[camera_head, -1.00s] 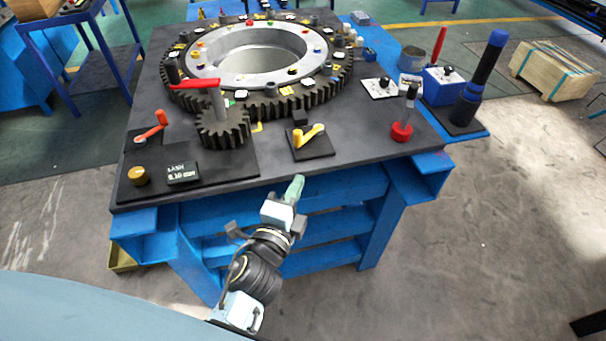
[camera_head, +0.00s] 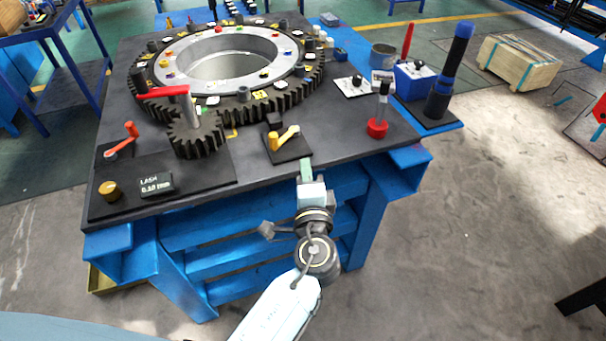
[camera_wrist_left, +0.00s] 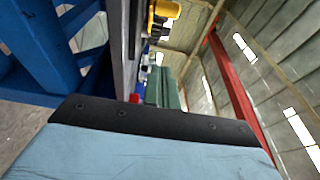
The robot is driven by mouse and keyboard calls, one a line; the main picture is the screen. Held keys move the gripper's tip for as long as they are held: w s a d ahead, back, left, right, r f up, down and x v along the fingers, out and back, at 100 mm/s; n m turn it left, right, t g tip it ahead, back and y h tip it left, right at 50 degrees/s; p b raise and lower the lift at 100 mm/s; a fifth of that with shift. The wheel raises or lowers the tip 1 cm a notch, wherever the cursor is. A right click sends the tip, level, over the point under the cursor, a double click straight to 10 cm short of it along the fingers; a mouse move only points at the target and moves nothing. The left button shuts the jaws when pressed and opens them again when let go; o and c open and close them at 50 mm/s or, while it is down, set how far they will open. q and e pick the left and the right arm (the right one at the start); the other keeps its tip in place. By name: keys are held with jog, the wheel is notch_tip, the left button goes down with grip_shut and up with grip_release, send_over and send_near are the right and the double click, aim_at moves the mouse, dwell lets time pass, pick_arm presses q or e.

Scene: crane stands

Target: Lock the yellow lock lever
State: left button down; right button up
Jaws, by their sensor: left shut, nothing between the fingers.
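The yellow lock lever (camera_head: 284,137) sits on a small black plate (camera_head: 290,152) near the front edge of the table, its arm pointing up and to the right. My left gripper (camera_head: 306,166) is at the table's front edge, just below and right of the lever plate, apart from the lever. Its greenish fingers are shut and empty. In the left wrist view the fingers (camera_wrist_left: 163,88) point away from the camera, and the yellow lever (camera_wrist_left: 160,18) shows near the top. My right gripper is not in view.
A large ring gear (camera_head: 225,70) and a small gear with a red handle (camera_head: 195,135) stand behind and left. An orange crank (camera_head: 122,140) and a lash readout (camera_head: 157,185) are at left. The front edge is blue-framed.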

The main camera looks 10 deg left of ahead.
aim_at(277, 142)
pick_arm(q)
jog(key=x, duration=0.6)
jog(key=a+p, duration=0.1)
jog(key=a, duration=0.2)
jog(key=shift+a, duration=0.6)
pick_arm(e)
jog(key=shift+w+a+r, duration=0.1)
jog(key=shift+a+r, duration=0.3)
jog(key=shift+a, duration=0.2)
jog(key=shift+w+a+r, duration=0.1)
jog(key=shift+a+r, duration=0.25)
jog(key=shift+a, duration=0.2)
pick_arm(q)
jog(key=shift+s, duration=0.1)
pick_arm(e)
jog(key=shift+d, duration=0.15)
pick_arm(q)
jog(key=shift+a+m+t+h+p, duration=0.3)
jog(key=shift+a+m+h+p, duration=0.35)
jog(key=shift+h, duration=0.25)
jog(key=shift+a+b, duration=0.35)
jog(key=shift+a, duration=0.05)
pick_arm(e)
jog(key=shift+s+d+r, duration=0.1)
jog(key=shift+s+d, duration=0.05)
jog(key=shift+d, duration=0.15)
